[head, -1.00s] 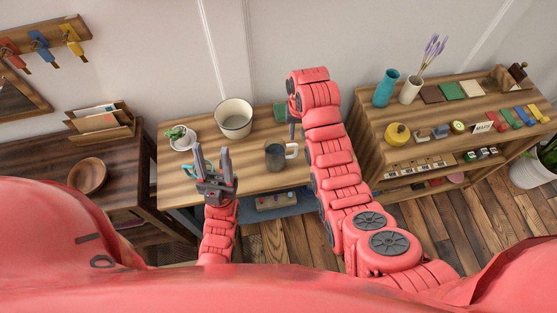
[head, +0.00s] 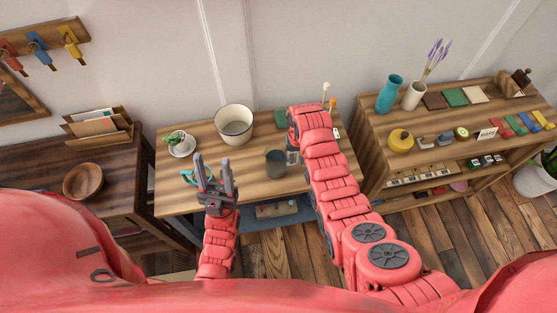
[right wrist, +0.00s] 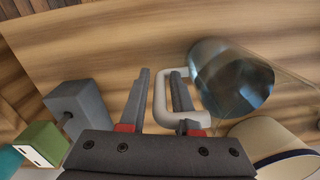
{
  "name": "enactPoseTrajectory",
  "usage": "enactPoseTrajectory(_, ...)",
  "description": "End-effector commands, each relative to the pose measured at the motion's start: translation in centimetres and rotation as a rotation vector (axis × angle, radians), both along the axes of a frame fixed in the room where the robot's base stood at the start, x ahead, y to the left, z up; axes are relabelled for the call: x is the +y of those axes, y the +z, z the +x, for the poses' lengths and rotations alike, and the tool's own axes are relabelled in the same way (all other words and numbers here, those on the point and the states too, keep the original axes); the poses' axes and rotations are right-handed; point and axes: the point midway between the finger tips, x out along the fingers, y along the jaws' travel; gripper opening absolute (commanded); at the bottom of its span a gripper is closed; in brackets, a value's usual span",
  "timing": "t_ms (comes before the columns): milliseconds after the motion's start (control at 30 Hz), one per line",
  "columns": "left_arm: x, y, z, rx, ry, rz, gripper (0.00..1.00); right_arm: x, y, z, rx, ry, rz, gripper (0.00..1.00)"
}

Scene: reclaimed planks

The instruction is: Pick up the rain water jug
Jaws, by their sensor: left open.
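The jug (head: 276,163) is a dark, glassy vessel with a pale handle, upright on the wooden table. In the right wrist view the jug (right wrist: 232,78) is to the right of my right gripper (right wrist: 160,80). Its handle's upright bar lies between the two fingers, with gaps showing, and one finger is at the handle's loop. The right gripper looks open. In the head view my right gripper (head: 292,157) is partly hidden by its arm, beside the jug. My left gripper (head: 213,174) is open and empty over the table's left front.
A cream pot (head: 234,122) stands behind the jug, and a potted plant (head: 178,142) at the left. A teal item (head: 188,177) lies near my left gripper. A grey block (right wrist: 80,105) is left of my right gripper. A crowded shelf (head: 372,150) stands right.

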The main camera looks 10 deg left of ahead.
Motion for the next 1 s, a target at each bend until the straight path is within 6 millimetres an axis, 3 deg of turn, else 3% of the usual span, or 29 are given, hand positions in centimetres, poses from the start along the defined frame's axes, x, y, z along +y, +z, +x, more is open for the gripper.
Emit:
enactPoseTrajectory(233,0.0,-0.01,0.0,0.0,0.0,0.0,0.5,-0.01,-0.13,-0.04,0.001,0.0,0.0,0.29)
enactPoseTrajectory(400,0.0,-0.02,0.0,0.0,0.0,0.0,0.5,-0.02,-0.13,-0.06,0.002,0.0,-0.001,0.0)
enactPoseTrajectory(1000,0.0,-0.01,0.0,0.0,0.0,0.0,0.5,-0.03,-0.16,-0.11,0.003,0.0,-0.001,0.0)
